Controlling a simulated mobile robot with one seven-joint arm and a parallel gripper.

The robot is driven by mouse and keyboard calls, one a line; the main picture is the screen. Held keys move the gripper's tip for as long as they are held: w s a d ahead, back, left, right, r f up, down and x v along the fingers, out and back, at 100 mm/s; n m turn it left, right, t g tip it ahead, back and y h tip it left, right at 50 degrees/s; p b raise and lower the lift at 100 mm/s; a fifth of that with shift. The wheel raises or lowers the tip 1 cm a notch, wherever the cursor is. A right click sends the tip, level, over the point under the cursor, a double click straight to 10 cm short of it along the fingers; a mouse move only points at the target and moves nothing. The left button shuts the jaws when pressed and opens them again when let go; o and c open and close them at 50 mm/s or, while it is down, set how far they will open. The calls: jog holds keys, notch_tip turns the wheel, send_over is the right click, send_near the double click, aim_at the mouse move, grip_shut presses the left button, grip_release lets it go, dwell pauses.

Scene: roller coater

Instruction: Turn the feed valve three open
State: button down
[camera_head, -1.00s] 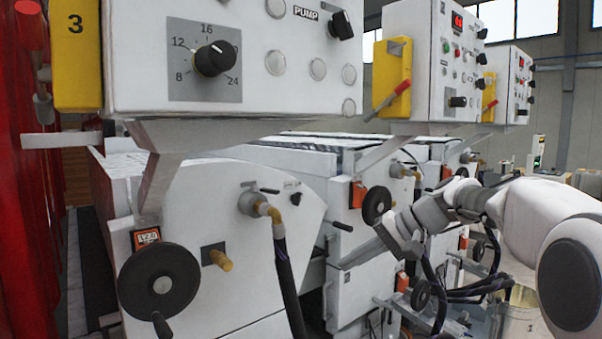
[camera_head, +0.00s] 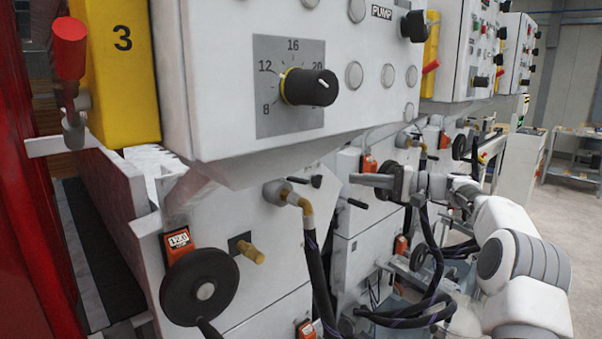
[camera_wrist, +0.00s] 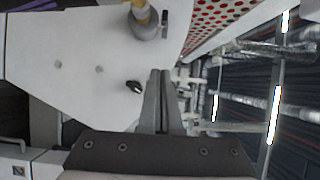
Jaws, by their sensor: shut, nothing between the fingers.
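The station marked 3 has a yellow box (camera_head: 122,70) with a red handle (camera_head: 69,48) at upper left in the head view. On the white side panel below, a brass elbow (camera_head: 303,200) feeds a black hose. The wrist view shows a brass fitting (camera_wrist: 143,18) and a small black knob (camera_wrist: 133,87) on a white panel. My gripper (camera_head: 354,179) is shut and empty, right of the lever and apart from it. Its fingers (camera_wrist: 160,75) also show in the wrist view.
A control box (camera_head: 225,100) with a dial overhangs the panel. A black handwheel (camera_head: 200,287) and a brass knob (camera_head: 250,251) are at lower left. Black hoses (camera_head: 425,260) hang near my arm. Open floor (camera_head: 570,230) lies at right.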

aim_at(298, 180)
jog(key=a+p, duration=0.2)
jog(key=a, duration=0.9)
jog(key=shift+s+a, duration=0.25)
jog(key=shift+a, duration=0.05)
jog(key=shift+s+t+b, duration=0.1)
jog(key=shift+t+b, duration=0.2)
jog(key=shift+b, duration=0.1)
jog(key=s+t+b, duration=0.1)
jog(key=b, duration=0.2)
jog(key=s+m+b, duration=0.1)
jog(key=b, duration=0.2)
jog(key=shift+s+a+m+t+h, duration=0.1)
jog(key=shift+a+m+t+h, duration=0.2)
jog(key=shift+a+t+h, duration=0.1)
